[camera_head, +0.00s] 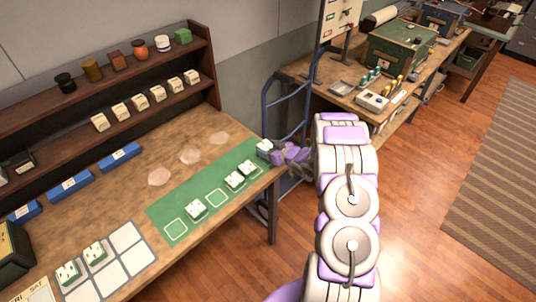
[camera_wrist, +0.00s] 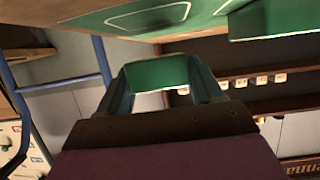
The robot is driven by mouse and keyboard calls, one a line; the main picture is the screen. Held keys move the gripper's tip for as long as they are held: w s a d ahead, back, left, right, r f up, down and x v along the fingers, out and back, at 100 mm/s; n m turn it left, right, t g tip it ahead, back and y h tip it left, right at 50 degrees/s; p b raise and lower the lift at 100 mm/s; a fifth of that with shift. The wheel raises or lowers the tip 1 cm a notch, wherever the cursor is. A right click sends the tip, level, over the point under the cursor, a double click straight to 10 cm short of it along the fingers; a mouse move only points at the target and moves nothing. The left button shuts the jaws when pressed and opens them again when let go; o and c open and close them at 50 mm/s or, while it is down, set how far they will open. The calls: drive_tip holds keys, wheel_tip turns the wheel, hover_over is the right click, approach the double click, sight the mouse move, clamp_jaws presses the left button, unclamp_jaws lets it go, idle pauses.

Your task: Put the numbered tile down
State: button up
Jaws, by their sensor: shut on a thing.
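My gripper (camera_head: 277,152) is shut on a numbered tile (camera_head: 264,146), white with a green back, at the far right end of the green mat (camera_head: 161,212). In the wrist view the tile's green side (camera_wrist: 160,74) sits between both fingers. There the green mat (camera_wrist: 115,20) shows apart from it. I cannot tell whether the tile touches the mat; its number is unreadable. On the mat stand a single tile (camera_head: 196,208) and a pair of tiles (camera_head: 234,181) side by side. Two outlined squares, the near one (camera_head: 175,229) and a middle one (camera_head: 216,197), are empty.
A white grid board (camera_head: 126,235) at the front left holds two tiles (camera_head: 68,272). Blue trays (camera_head: 120,157) line the shelf's foot. Small boxes and jars fill the shelves (camera_head: 75,115). A blue hand truck (camera_head: 267,108) stands beyond the table's right end.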

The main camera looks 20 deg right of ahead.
drive_tip(key=shift+s+f, duration=0.1)
drive_tip(key=shift+f, duration=1.4)
drive_tip(key=shift+a, duration=0.1)
drive_tip(key=shift+f, duration=0.15)
drive_tip(key=o, duration=1.1)
drive_tip(key=shift+o, duration=0.3)
drive_tip(key=shift+f+b, duration=0.15)
drive_tip(key=shift+b, duration=0.2)
